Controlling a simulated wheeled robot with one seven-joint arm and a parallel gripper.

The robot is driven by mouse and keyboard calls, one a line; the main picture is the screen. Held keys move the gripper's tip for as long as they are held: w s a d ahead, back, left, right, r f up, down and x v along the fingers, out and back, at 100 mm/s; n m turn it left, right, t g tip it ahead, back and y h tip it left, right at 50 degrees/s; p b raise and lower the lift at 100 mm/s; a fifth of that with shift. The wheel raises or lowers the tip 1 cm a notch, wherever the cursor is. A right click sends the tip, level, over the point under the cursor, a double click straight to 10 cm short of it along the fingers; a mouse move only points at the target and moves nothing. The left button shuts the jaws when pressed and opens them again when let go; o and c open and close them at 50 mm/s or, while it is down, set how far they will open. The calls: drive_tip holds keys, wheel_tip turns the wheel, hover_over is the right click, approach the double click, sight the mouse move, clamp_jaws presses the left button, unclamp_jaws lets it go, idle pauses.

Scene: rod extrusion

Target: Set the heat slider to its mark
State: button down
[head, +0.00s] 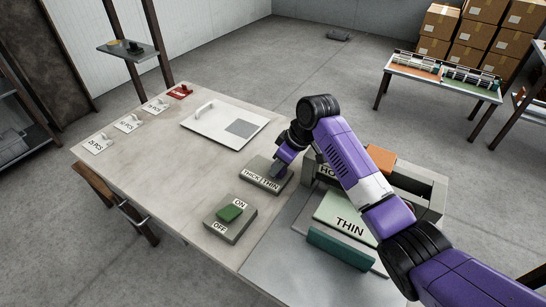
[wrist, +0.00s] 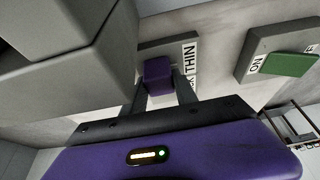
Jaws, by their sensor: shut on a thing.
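My gripper (head: 280,164) is at the box labelled THICK and THIN (head: 256,177). In the wrist view its fingers (wrist: 159,88) are shut on a purple knob (wrist: 158,70) on that box, beside the THIN label (wrist: 190,57). A label beginning HO (head: 326,170) shows on the grey machine (head: 432,198) to the right, partly behind my arm. I cannot make out a separate heat slider or its mark.
An ON/OFF box (head: 229,226) with a green switch (head: 230,213) stands in front of the held box. A green THIN plate (head: 345,217) lies at the machine. A white board (head: 213,112) and small number cards (head: 128,123) lie farther left on the table.

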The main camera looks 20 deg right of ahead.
drive_tip(key=shift+s+d, duration=0.1)
drive_tip(key=shift+s, duration=0.05)
drive_tip(key=c, duration=1)
unclamp_jaws()
drive_tip(key=shift+o, duration=0.2)
drive_tip(key=v, duration=0.7)
drive_tip(key=shift+r, duration=0.4)
